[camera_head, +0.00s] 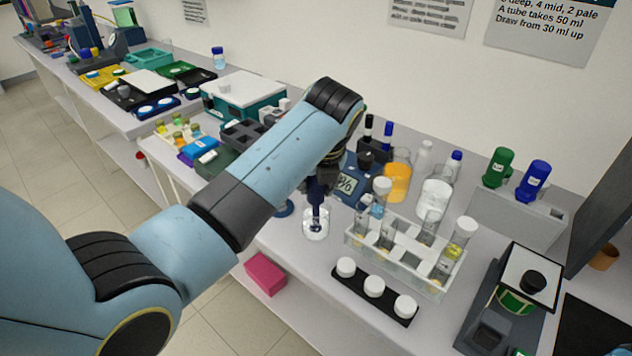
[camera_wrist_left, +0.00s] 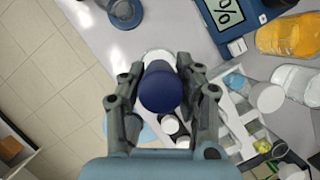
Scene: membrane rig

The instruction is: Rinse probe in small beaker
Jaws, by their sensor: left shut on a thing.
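My left gripper (camera_head: 319,182) reaches down over the bench and is shut on the probe (camera_head: 317,212). The probe looks upright, with its lower part inside the small beaker (camera_head: 316,232), a clear glass one standing on the bench. Whether the tip touches the beaker's floor is unclear. In the left wrist view the probe's dark blue round top (camera_wrist_left: 163,92) sits between the fingers and hides most of the beaker. A blue meter with a % display (camera_head: 347,182) stands behind. My right gripper is not in view.
A clear rack (camera_head: 398,258) with tubes stands right of the beaker. A black strip (camera_head: 373,296) with white caps lies in front. Behind are a beaker of orange liquid (camera_head: 397,182) and one of clear liquid (camera_head: 433,202). A blue ring (camera_head: 283,208) lies left.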

